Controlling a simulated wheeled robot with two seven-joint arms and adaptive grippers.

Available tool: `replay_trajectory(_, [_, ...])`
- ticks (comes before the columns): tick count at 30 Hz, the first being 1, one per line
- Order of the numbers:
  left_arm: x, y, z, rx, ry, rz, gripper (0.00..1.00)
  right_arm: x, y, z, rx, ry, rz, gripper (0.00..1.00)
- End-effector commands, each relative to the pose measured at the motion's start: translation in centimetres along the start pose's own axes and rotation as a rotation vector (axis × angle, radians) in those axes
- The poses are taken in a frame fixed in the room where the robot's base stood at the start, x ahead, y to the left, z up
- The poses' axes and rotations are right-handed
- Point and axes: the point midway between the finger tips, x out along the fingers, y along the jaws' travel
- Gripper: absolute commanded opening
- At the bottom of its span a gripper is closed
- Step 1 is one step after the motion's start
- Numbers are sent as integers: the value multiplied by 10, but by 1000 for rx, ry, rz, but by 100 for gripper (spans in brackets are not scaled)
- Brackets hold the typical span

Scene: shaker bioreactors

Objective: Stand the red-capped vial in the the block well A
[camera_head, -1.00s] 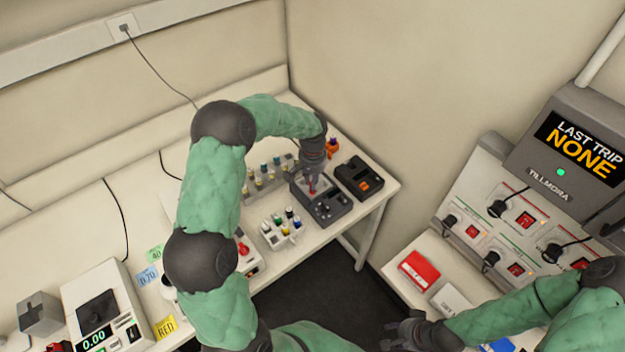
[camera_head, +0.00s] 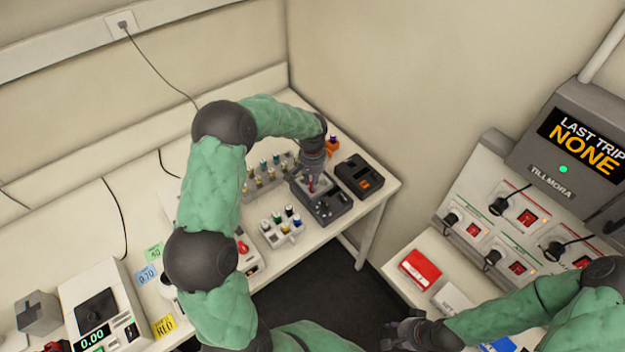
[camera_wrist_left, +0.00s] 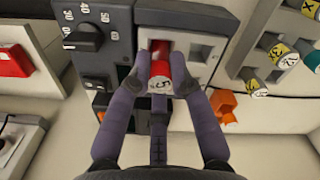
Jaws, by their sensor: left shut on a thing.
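The red-capped vial (camera_wrist_left: 159,76) is between the fingers of my left gripper (camera_wrist_left: 160,84) in the left wrist view. My left gripper is shut on it; its cap end, with a dark mark on a white top, faces the camera. The vial is at a light grey block (camera_wrist_left: 205,48) set in a dark grey device (camera_head: 327,209). A reddish opening shows in the block just beyond the vial. How deep the vial sits in it I cannot tell. In the head view my left gripper (camera_head: 312,178) points down over the block. My right gripper (camera_head: 402,335) hangs low at the bottom; its jaws are unclear.
A rack of several vials (camera_head: 266,175) stands left of the device, and a white rack (camera_head: 281,233) with several coloured caps in front. A dark box (camera_head: 359,178) is close on the right, with an orange item (camera_head: 333,144) behind. The table edge is near.

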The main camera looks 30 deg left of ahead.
Motion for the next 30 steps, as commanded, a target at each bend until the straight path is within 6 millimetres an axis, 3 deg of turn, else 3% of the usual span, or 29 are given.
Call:
replay_trajectory(19, [10,0,0,0,0,0,0,7,2,0,0,0,0,39])
replay_trajectory(20, [10,0,0,0,0,0,24,7,2,0,0,0,0,39])
replay_trajectory(22, [10,0,0,0,0,0,44,7,2,0,0,0,0,39])
replay_trajectory(23, [10,0,0,0,0,0,49,7,2,0,0,0,0,39])
replay_trajectory(30, [10,0,0,0,0,0,49,7,2,0,0,0,0,39])
